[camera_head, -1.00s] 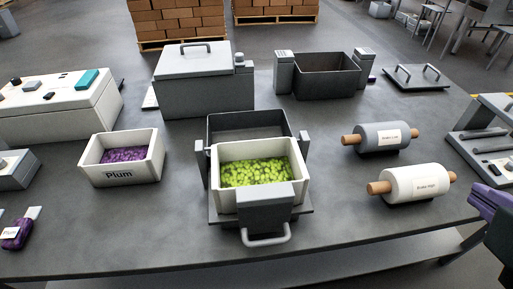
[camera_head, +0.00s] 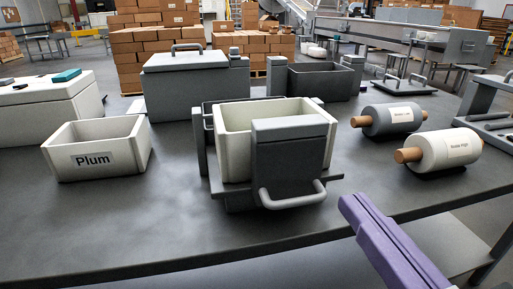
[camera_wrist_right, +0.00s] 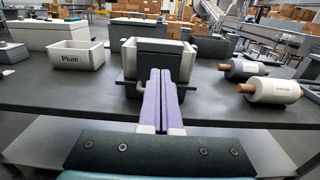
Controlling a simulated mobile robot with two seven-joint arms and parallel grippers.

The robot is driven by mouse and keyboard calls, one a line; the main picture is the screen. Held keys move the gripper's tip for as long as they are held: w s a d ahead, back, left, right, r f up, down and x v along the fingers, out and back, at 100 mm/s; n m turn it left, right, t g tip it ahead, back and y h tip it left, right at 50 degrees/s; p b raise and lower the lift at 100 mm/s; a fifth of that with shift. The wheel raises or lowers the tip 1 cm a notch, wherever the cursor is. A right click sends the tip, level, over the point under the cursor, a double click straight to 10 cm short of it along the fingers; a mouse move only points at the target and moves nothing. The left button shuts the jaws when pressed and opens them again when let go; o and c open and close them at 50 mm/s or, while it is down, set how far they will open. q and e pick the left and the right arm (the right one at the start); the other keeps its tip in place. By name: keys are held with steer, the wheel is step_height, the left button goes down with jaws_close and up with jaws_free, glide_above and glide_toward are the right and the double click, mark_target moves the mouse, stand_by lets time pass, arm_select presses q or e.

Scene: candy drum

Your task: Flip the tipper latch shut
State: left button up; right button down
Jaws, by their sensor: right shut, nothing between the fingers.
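The tipper (camera_head: 213,142) stands near the table's front edge with a cream bin (camera_head: 231,125) in it. A dark grey latch plate (camera_head: 290,158) stands upright against the bin's front, with a light grey bar handle (camera_head: 293,196) at its foot. My right gripper (camera_head: 352,205), with purple fingers, is shut and empty, in front and to the right of the handle and apart from it. In the right wrist view its fingers (camera_wrist_right: 160,72) point at the tipper and hide part of the latch plate. My left gripper is not in view.
A cream Plum bin (camera_head: 96,148) sits to the left. A grey roller (camera_head: 391,118) and a white roller (camera_head: 447,150) lie to the right. A lidded grey box (camera_head: 186,85) and an open dark bin (camera_head: 318,82) stand behind. The table front left is clear.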

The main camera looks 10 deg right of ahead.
stand_by(0.3)
steer(key=p, duration=0.2)
glide_toward(295, 130)
steer(key=w, duration=0.5)
steer(key=shift+w+a, duration=0.1)
steer(key=shift+w, duration=0.85)
